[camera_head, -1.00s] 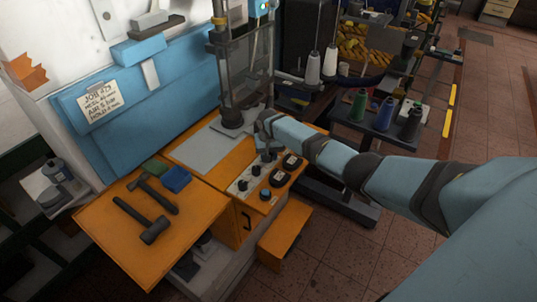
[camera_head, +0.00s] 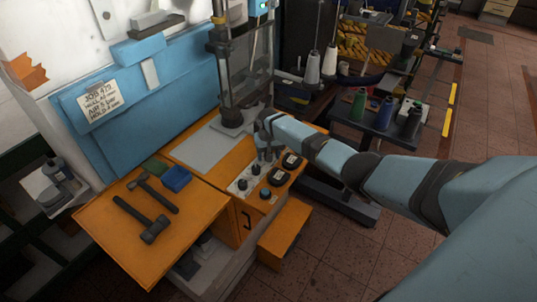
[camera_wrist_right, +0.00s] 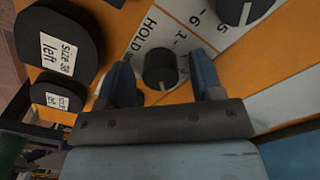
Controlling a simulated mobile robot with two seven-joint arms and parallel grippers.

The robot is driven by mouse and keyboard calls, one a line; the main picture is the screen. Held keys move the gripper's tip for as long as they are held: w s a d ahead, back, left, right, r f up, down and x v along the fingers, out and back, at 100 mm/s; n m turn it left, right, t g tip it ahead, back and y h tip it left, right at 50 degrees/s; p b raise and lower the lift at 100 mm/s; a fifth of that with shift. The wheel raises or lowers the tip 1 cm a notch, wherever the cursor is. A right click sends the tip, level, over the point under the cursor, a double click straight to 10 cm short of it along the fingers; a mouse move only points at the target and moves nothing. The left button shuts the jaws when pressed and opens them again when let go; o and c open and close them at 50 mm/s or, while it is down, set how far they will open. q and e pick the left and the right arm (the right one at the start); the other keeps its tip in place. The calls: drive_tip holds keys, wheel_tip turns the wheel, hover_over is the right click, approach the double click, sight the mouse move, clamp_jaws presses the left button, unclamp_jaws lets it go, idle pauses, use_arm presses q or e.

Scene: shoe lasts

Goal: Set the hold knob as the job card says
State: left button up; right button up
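The job card (camera_head: 100,101) is on the blue panel at the left of the head view. It reads "JOB 479" with lines for air and hold, but the hold value is too small to read surely. In the right wrist view the dark hold knob (camera_wrist_right: 160,70) stands beside the printed word HOLD on a white scale plate (camera_wrist_right: 180,28). My right gripper (camera_wrist_right: 163,82) is open, with one blue finger on each side of the knob and visible gaps between. In the head view my right gripper (camera_head: 267,152) is over the control panel (camera_head: 246,190). My left gripper is not in view.
Another dark knob (camera_wrist_right: 245,8) sits at the top of the wrist view. Black pieces labelled size 38 left (camera_wrist_right: 60,50) lie close by. A hammer (camera_head: 148,222) and a blue block (camera_head: 176,179) lie on the orange table (camera_head: 110,240). A press column (camera_head: 247,70) stands behind the panel.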

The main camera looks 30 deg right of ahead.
wheel_tip(320, 180, up, 14)
idle(0.6)
drive_tip(key=shift+f, duration=0.15)
